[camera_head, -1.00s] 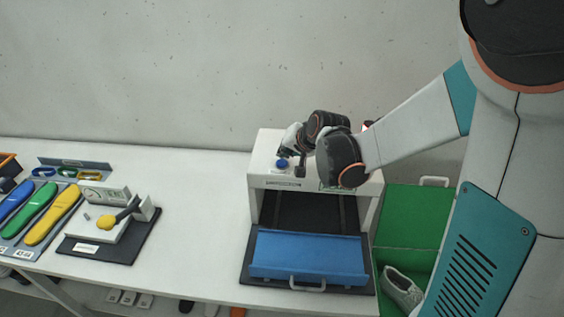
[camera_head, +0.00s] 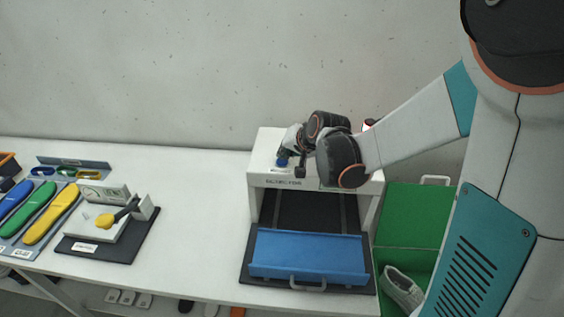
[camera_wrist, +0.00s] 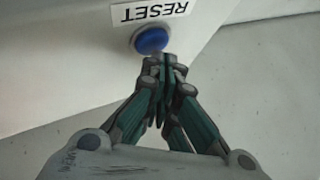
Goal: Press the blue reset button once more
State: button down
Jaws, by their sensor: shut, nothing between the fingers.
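The blue reset button (camera_wrist: 151,40) is a round blue cap on the white machine top, beside a white label reading RESET (camera_wrist: 148,11), upside down in the wrist view. In the head view the button (camera_head: 281,163) shows at the left of the top of the white detector (camera_head: 262,150). My gripper (camera_wrist: 163,62) is shut and empty, its fingertips together at the button's lower edge in the wrist view. In the head view my gripper (camera_head: 284,157) is over the button and partly hides it. I cannot tell whether the tips touch the cap or whether it is pressed in.
A blue tray (camera_head: 308,256) with a handle lies at the detector's opening. A green bin (camera_head: 410,217) with a grey shoe (camera_head: 401,287) stands to the right. Blue, green and yellow insoles (camera_head: 50,214) and a gauge stand (camera_head: 102,193) are at the left. The table between is clear.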

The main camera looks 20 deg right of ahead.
aim_at(285, 160)
jog(key=shift+f+b, duration=0.45)
jog(key=shift+f, duration=0.05)
dwell(0.8)
jog(key=shift+r, duration=0.15)
jog(key=shift+r+p, duration=0.65)
jog(key=shift+r, duration=0.15)
jog(key=shift+r, duration=0.15)
jog(key=shift+r+p, duration=1.8)
jog(key=shift+r, duration=0.65)
jog(key=shift+s+f, duration=0.1)
jog(key=s+f+n+g+h+b, duration=0.1)
jog(key=s+f+n+b, duration=0.2)
jog(key=s+b, duration=0.4)
jog(key=s+a+f+n+g+h+b, duration=0.1)
jog(key=s+f+n+b, duration=0.2)
jog(key=s, duration=1.8)
notch_tip(285, 160, down, 3)
jog(key=b, duration=0.5)
jog(key=shift+f, duration=0.2)
